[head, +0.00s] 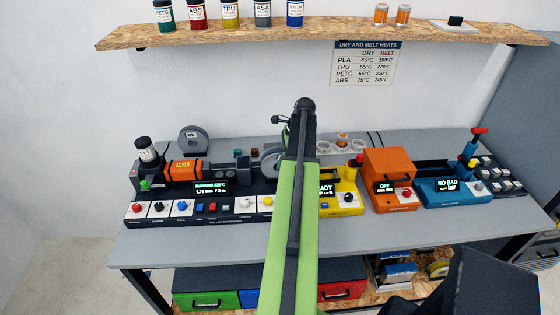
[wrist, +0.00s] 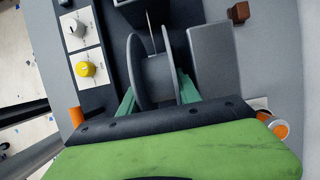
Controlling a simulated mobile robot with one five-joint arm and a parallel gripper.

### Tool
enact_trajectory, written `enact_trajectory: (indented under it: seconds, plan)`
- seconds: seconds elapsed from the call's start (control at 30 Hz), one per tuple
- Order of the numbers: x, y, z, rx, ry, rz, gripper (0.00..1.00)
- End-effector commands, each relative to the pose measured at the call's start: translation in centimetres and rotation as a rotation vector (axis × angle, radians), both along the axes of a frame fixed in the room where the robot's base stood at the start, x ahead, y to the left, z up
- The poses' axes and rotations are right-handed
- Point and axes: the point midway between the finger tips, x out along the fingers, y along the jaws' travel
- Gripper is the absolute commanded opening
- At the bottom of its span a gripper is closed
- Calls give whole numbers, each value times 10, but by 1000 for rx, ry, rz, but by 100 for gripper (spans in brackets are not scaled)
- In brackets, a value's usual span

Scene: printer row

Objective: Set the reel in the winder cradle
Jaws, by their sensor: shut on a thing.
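My gripper (wrist: 157,92) is shut on a grey reel (wrist: 150,78) with two round flanges, one teal finger on each side of it. The reel stands on edge with its hub between the flanges. In the head view, the reel (head: 271,164) shows as a grey disc at the right end of the extruder line, partly behind my green arm. The arm hides my fingertips there. The winder cradle is not clearly visible; the reel and arm cover that place, so I cannot tell whether the reel touches it.
The pellet extruder (head: 186,169) with its button row stands left of my arm. Another grey spool (head: 193,140) stands behind it. A yellow machine (head: 343,198), an orange dryer (head: 389,180) and a blue bag sealer (head: 450,190) stand to the right. The bench front is clear.

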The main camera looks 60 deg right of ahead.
Motion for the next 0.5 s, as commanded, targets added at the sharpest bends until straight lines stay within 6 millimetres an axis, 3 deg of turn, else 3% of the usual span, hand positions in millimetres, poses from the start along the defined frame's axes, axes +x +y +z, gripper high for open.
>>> enact_trajectory:
  seconds: [0.23,0.27,0.43,0.5]
  plan:
    - [0,0,-1,0,0,0,0]
    - [0,0,-1,0,0,0,41]
    - [0,0,-1,0,0,-1,63]
    - [0,0,-1,-1,-1,0,65]
